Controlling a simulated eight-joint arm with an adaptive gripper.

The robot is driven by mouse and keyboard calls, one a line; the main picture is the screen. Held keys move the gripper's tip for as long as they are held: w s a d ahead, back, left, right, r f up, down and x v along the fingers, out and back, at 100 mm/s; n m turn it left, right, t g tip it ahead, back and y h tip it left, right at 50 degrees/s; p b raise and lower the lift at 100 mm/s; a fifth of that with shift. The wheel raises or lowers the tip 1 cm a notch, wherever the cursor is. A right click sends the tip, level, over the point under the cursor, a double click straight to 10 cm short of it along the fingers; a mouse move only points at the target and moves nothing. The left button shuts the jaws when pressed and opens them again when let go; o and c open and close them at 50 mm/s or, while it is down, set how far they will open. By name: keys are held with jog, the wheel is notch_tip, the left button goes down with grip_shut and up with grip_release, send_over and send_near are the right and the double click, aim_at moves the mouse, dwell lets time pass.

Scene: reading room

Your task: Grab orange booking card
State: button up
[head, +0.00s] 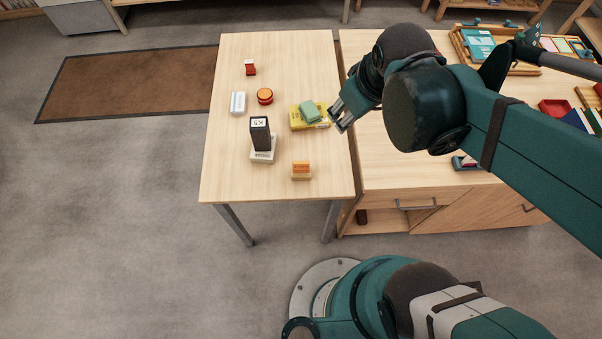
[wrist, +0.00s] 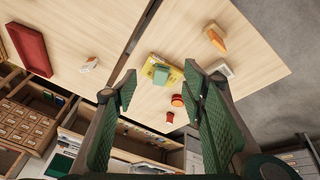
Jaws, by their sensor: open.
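The orange booking card (head: 301,166) stands upright in a small pale wooden holder (head: 301,176) near the front of the left table. An orange piece that looks like the same card (wrist: 217,41) shows at the upper right of the wrist view. My gripper (head: 340,116) is open and empty. It is above the right side of the left table, behind and to the right of the card, and apart from it. In the wrist view my gripper (wrist: 160,84) has its two green fingers spread, with the card outside them.
A green block (head: 311,111) lies on a yellow item (head: 298,118) beside my gripper. A tall black block (head: 260,136) on a white base (head: 263,156) stands left of the card. A round orange-red item (head: 265,96) is farther back. Table space in front of the card is clear.

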aim_at(301, 163)
jog(key=s+a+f+n+g+b, duration=0.1)
jog(key=a+f+n, duration=0.2)
jog(key=a+f, duration=0.1)
jog(key=s+a+f+n+g+b, duration=0.1)
jog(key=a+f+n, duration=0.3)
jog(key=f, duration=0.3)
jog(key=a+f+n+g+b, duration=0.1)
jog(key=a+f+n+g, duration=0.1)
jog(key=a+f+n, duration=0.1)
jog(key=shift+s+a+f+h+b, duration=0.1)
jog(key=shift+s+a+f+h, duration=0.05)
jog(key=shift+f, duration=0.3)
jog(key=shift+s+a+f+h+b, duration=0.1)
jog(key=shift+a+f+b, duration=0.05)
jog(key=shift+f, duration=0.35)
jog(key=shift+s+a+f+h+b, duration=0.1)
jog(key=shift+s+a+f+h, duration=0.05)
jog(key=shift+f, duration=0.3)
jog(key=shift+s+a+f+n, duration=0.2)
jog(key=shift+f+n, duration=0.1)
jog(key=shift+n, duration=0.1)
jog(key=shift+f, duration=0.1)
jog(key=shift+f+b, duration=0.4)
jog(key=shift+f, duration=0.8)
jog(key=shift+f, duration=0.1)
jog(key=shift+w+f+b, duration=0.15)
jog(key=shift+f+b, duration=0.75)
jog(key=shift+f, duration=1.6)
jog(key=c, duration=1)
